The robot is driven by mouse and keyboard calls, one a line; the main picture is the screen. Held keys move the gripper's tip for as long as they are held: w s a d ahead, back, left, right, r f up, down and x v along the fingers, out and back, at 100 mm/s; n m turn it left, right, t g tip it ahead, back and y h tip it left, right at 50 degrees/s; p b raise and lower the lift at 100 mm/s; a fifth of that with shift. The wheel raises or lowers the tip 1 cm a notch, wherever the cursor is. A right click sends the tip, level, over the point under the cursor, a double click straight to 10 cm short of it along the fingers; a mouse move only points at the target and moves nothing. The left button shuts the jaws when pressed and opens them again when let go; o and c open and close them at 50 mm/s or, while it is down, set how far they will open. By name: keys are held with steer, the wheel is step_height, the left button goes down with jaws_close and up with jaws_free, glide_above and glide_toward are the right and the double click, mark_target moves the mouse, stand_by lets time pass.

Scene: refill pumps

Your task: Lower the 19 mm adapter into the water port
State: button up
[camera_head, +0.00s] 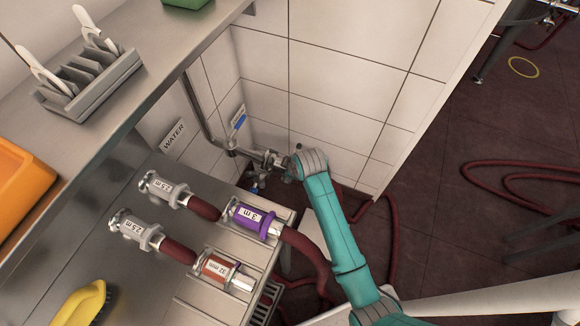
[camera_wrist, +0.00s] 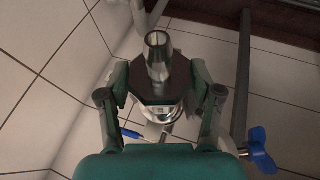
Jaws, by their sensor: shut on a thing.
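My gripper (camera_wrist: 157,84) is shut on the adapter (camera_wrist: 157,52), a metal piece with a tapered, hollow spout and a dark hexagonal collar between the fingers. In the head view my gripper (camera_head: 276,159) is at the wall corner, right of the grey water pipe (camera_head: 203,118); the adapter is hard to make out there. A shiny round metal part (camera_wrist: 165,112) shows just beneath the collar in the wrist view. The water port's mouth is not clearly visible, so I cannot tell whether the adapter touches it. The WATER sign (camera_head: 173,135) is on the wall.
A blue valve handle (camera_wrist: 258,150) is close on the right in the wrist view. Hoses with labelled couplings, including a purple one (camera_head: 252,219), lie on the steel bench (camera_head: 105,262). A grey rack (camera_head: 88,83) stands on the shelf. Dark red hose lies on the floor.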

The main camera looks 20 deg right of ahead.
steer(key=shift+f, duration=0.2)
stand_by(0.6)
steer(key=o, duration=1.5)
steer(key=v, duration=1.2)
